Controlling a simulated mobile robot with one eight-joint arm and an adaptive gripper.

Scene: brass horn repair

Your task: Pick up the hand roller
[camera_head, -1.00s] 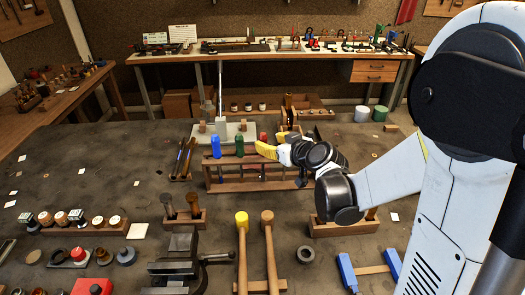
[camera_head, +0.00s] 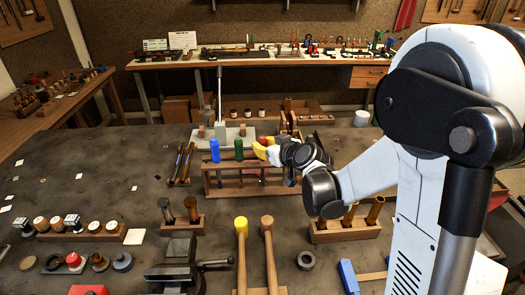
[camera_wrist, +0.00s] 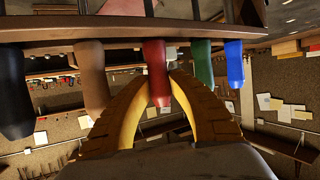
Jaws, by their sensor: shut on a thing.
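A wooden rack (camera_head: 222,191) stands mid-bench in the head view and holds several upright handled tools. From the left these have a blue handle (camera_head: 214,150), a green handle (camera_head: 238,149) and a red handle (camera_head: 263,141). My gripper (camera_head: 266,152) is at the red handle, its yellow fingers partly covering it. In the wrist view, the curved yellow fingers are shut on the red handle (camera_wrist: 155,62), which still hangs in line with its neighbours at the rack. The red tool's working end is hidden, so I cannot tell whether it is the hand roller.
In the wrist view, the green handle (camera_wrist: 202,62) and a brown handle (camera_wrist: 93,78) flank my fingers closely. In the head view, a vise (camera_head: 180,262) and two mallets (camera_head: 241,225) stand in front of the rack.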

